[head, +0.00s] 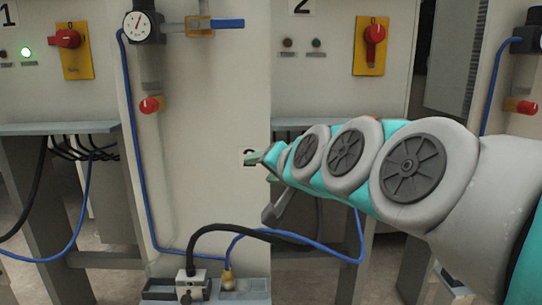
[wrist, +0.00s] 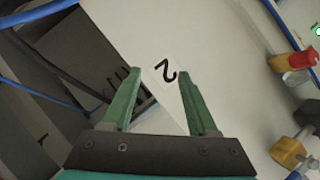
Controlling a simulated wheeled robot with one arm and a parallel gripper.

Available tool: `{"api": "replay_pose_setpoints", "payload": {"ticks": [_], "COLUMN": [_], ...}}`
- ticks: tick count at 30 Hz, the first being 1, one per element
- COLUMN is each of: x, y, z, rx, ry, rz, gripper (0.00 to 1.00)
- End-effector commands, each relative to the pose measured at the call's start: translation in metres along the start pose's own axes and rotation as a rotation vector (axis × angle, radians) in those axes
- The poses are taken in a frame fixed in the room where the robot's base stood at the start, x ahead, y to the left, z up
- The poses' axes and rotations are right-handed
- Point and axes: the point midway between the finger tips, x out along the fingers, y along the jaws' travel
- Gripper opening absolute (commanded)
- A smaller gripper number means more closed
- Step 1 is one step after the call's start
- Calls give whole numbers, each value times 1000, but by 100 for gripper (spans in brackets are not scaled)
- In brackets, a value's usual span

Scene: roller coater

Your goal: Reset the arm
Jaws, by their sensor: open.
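My arm reaches in from the right in the head view, and my gripper (head: 258,157) is at its far end, pointing left before the pale panel. In the wrist view, my gripper (wrist: 160,75) shows two green fingers spread apart with nothing held between them. A white label with a black "2" (wrist: 165,71) shows beyond the fingertips, in the gap. The fingertips' distance to the panel is hard to tell. In the head view my arm hides part of the right-hand cabinet's lower area.
A gauge (head: 141,27), a blue-handled valve (head: 215,24) and a red knob (head: 150,104) are on the pale panel. Red switches sit on yellow plates at left (head: 67,38) and right (head: 374,33).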

Motion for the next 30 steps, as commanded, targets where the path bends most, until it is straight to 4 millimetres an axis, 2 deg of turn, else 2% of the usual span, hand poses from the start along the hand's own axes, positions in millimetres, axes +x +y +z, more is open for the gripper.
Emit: {"api": "replay_pose_setpoints", "payload": {"ticks": [1, 4, 8, 11, 15, 18, 22, 25, 30], "x": [-1, -9, -34, -64, -118, -157, -198, -215, -221], "y": [25, 77, 143, 191, 250, 280, 304, 312, 314], "z": [21, 68, 124, 163, 214, 240, 263, 271, 274], "rx": [-38, -113, -190, -234, -271, -282, -281, -279, -280], "ry": [-62, -209, -400, -551, -774, -912, -1046, -1098, -1119], "rz": [58, 177, 323, 431, 572, 652, 723, 749, 759], "gripper": [59, 59, 59, 59, 59, 59, 59, 59, 59]}}
